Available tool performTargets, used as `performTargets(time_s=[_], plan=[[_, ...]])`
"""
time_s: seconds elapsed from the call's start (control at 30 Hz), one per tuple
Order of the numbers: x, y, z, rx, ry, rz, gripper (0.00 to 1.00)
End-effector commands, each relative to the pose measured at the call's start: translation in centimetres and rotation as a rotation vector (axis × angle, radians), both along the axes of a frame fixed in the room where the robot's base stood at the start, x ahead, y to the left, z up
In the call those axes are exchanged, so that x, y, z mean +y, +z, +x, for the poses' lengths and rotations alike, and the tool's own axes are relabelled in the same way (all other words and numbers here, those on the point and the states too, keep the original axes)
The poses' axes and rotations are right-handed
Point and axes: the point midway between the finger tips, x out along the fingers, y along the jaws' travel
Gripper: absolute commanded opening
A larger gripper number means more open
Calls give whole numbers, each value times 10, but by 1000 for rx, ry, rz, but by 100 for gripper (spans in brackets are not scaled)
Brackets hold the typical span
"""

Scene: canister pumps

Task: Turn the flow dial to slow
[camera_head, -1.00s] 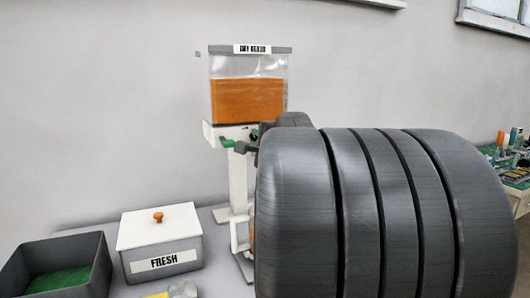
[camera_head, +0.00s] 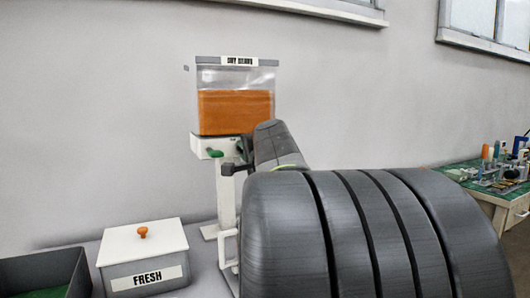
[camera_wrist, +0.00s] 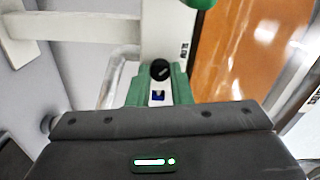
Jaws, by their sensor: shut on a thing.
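The flow dial (camera_wrist: 160,69) is a small round black knob with a light mark, on the white front of the dispenser. A "SLOW" label (camera_wrist: 184,52) is beside it, up and to the right in the wrist view. My gripper (camera_wrist: 160,75) has green fingers on both sides of the dial and is shut on it. The dispenser's hopper (camera_head: 235,112), clear with orange contents, stands above its white housing (camera_head: 200,146) in the head view. My arm hides much of the dial area there. The dial's exact setting is too small to tell.
A green knob (camera_head: 215,154) sticks out of the housing near my gripper. A grey box (camera_head: 146,273) labelled "FRESH" with a white lid stands at lower left, beside an open grey bin (camera_head: 38,268). A cluttered green bench (camera_head: 500,185) is at far right.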

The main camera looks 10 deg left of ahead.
Motion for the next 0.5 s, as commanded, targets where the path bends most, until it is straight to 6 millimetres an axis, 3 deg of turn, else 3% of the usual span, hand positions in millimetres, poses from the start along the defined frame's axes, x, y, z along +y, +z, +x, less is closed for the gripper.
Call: performTargets(time_s=[0.1,0.13,0.23,0.5], plan=[[0,0,0,-1,0,-1,0],[0,0,0,-1,0,-1,21],[0,0,0,0,0,0,41],[0,0,0,1,0,1,41]])
